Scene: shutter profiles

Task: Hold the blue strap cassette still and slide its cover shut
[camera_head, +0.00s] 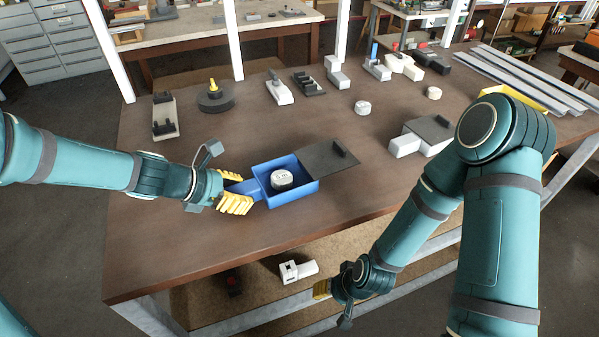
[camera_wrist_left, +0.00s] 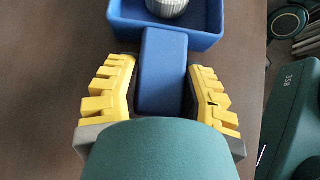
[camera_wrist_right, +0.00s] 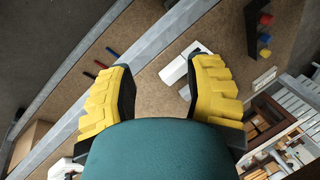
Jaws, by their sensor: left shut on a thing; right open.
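The blue strap cassette (camera_head: 292,197) stands on the brown table, and its open box holds a white, round strap coil (camera_head: 281,180). Its dark grey cover (camera_head: 326,159) with a black knob sits to the right, slid off most of the box. My left gripper (camera_head: 242,193) is shut on the blue handle block at the cassette's left side; the left wrist view shows the block (camera_wrist_left: 163,72) between the yellow fingers (camera_wrist_left: 163,90). My right gripper (camera_head: 322,289) hangs beyond the table's front edge, low down. In the right wrist view its fingers (camera_wrist_right: 160,90) are apart and empty.
A white and grey cassette (camera_head: 405,145) with a similar dark cover stands to the right. Several small fixtures and a black spool (camera_head: 216,101) line the back of the table (camera_head: 200,240). Long metal profiles (camera_head: 530,78) lie at back right. A lower shelf holds a white part (camera_head: 299,270).

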